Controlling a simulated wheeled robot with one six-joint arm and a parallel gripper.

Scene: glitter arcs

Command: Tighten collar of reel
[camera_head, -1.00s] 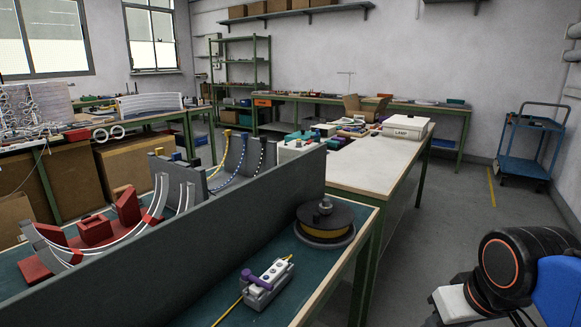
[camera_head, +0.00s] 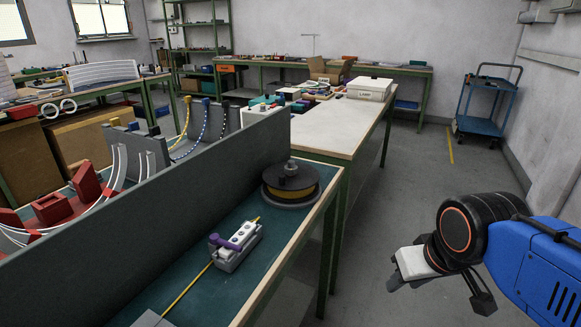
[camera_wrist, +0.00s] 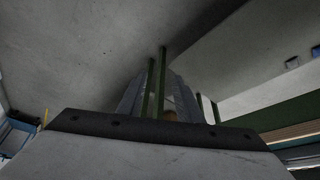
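The reel (camera_head: 274,191) lies flat on the green-topped bench in the head view. It has a dark upper disc, a yellow band and a grey base. A grey collar (camera_head: 291,168) stands at its centre; I cannot tell how tight it is. My gripper (camera_head: 397,282) is at the lower right, off the bench over the floor, well apart from the reel. In the wrist view, two grey fingers (camera_wrist: 158,95) stand apart with green legs and floor visible between them. The gripper looks open and empty. The reel is not recognisable in the wrist view.
A clamp block with a purple lever (camera_head: 236,246) holds a yellow cable on the bench (camera_head: 190,292). A tall grey panel (camera_head: 150,205) runs along behind it. A white table (camera_head: 335,132) adjoins. A blue cart (camera_head: 486,105) stands by the right wall. Floor at right is clear.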

